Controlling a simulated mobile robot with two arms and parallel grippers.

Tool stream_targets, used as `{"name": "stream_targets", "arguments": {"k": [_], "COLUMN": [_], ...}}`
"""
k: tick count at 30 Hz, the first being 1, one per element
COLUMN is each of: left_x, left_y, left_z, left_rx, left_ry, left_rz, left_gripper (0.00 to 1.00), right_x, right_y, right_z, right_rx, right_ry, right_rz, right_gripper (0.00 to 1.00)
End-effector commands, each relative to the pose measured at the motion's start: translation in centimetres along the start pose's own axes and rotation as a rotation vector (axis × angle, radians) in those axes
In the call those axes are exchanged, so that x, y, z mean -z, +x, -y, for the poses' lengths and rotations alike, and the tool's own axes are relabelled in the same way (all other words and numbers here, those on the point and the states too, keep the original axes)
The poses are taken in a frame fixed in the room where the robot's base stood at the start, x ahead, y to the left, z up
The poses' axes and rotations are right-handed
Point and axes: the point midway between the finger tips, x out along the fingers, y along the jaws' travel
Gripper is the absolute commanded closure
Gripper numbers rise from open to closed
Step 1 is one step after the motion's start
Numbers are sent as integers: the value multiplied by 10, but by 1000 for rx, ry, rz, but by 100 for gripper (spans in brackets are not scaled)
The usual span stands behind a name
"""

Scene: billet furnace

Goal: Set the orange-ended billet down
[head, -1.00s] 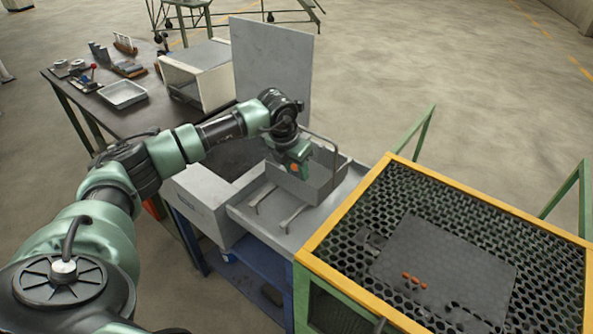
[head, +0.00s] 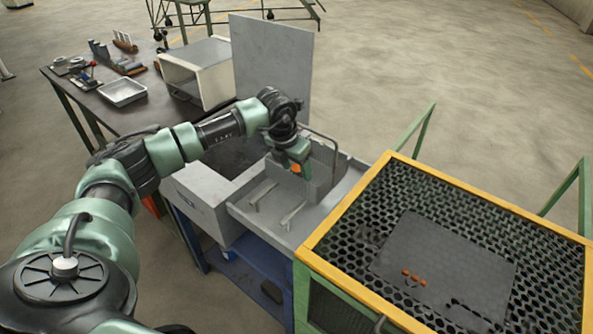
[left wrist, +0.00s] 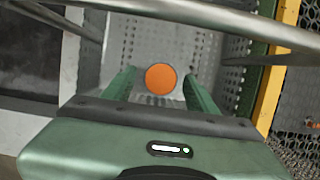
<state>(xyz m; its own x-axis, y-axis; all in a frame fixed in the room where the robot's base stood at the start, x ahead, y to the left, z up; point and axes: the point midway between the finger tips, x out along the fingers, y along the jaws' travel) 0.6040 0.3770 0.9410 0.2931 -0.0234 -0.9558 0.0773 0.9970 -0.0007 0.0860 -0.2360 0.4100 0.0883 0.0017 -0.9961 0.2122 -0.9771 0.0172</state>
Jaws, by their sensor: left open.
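The orange-ended billet shows in the left wrist view as a round orange end face (left wrist: 161,79), seen end-on over perforated grey metal. Its body is hidden below that face. My left gripper (left wrist: 160,86) is open, with one green finger on each side of the disc and a visible gap to both. In the head view my left gripper (head: 299,170) points down into the grey tray (head: 270,222), with a spot of orange (head: 296,168) showing at its fingers. I cannot tell what the billet rests on. My right gripper is not in view.
A wire handle (head: 335,150) arches close beside the left gripper. A yellow-framed mesh table (head: 340,215) stands right of the tray, with a dark plate (head: 450,262) and small orange pieces (head: 413,278). A tall grey panel (head: 272,60) stands behind; a dark bench (head: 75,85) is at left.

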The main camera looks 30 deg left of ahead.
Motion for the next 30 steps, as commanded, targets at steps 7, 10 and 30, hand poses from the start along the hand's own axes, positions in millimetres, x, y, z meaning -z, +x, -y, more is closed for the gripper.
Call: {"name": "stream_targets", "arguments": {"k": [7, 10, 30], "left_x": [0, -1, 0], "left_y": [-49, -71, -110], "left_z": [-1, 0, 0], "left_rx": [-2, -1, 0], "left_ry": [1, 2, 1], "left_rz": [6, 7, 1], "left_gripper": [42, 42, 42], "right_x": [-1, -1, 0], "right_y": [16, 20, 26], "right_z": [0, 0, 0], "right_rx": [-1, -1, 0], "right_ry": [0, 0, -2], "right_rz": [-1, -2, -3], "right_gripper": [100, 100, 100]}}
